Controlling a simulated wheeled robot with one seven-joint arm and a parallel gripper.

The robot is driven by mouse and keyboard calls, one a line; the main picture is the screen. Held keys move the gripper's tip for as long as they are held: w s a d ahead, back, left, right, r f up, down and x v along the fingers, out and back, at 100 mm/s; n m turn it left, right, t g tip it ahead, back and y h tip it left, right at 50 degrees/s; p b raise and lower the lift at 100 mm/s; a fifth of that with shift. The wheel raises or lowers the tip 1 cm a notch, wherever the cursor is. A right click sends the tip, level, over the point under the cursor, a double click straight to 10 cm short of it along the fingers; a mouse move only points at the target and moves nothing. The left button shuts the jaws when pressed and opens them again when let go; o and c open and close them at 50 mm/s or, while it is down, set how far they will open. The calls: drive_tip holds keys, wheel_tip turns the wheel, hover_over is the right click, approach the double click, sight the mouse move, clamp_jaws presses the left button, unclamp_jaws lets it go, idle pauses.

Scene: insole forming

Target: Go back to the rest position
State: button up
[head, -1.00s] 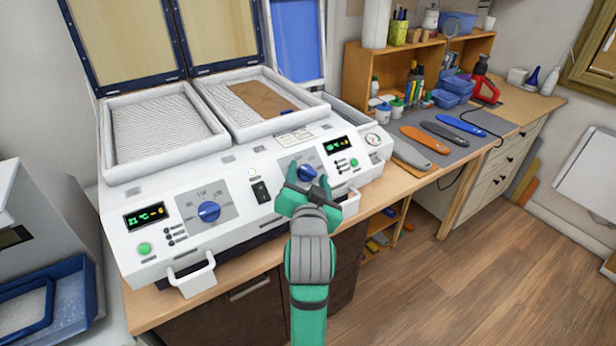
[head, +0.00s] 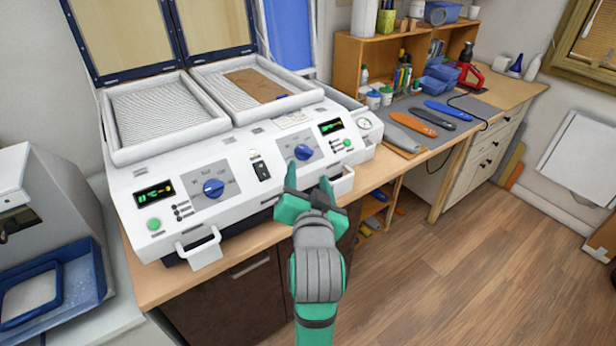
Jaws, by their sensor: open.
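My gripper (head: 308,188) is open and empty. It is in front of the right half of the white forming machine (head: 240,195), just below the right blue knob (head: 303,152) and apart from it. My green and grey arm reaches up from the bottom of the view. The right handle (head: 342,184) is partly hidden behind the gripper. The left blue knob (head: 213,188) is in plain sight.
Both machine lids stand open. A brown sheet (head: 256,85) lies in the right bed; the left bed (head: 155,113) is bare. Several insoles (head: 434,117) lie on a grey mat to the right. A blue tray (head: 50,290) is at lower left. The wooden floor (head: 450,270) is clear.

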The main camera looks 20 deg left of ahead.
drive_tip(key=shift+a, duration=0.15)
drive_tip(key=s+d+f+h, duration=0.1)
drive_tip(key=s+d+f, duration=0.3)
drive_tip(key=f, duration=0.4)
drive_tip(key=s+d+f+h, duration=0.1)
drive_tip(key=s+d+f, duration=0.3)
drive_tip(key=f, duration=0.5)
drive_tip(key=s+d+f+h, duration=0.1)
drive_tip(key=s+d+f, duration=0.2)
drive_tip(key=s+f, duration=0.35)
drive_tip(key=s+d+f+h, duration=0.1)
drive_tip(key=s+d+f, duration=0.1)
drive_tip(key=s, duration=0.6)
drive_tip(key=s+d+f+n, duration=0.1)
drive_tip(key=s+f, duration=0.1)
drive_tip(key=s, duration=0.6)
drive_tip(key=s+d+f+h, duration=0.1)
drive_tip(key=s+d+f, duration=0.1)
drive_tip(key=s, duration=0.6)
drive_tip(key=shift+s+d+f+n+h, duration=0.15)
drive_tip(key=shift+s+d+n+h, duration=0.15)
drive_tip(key=shift+s+d, duration=0.05)
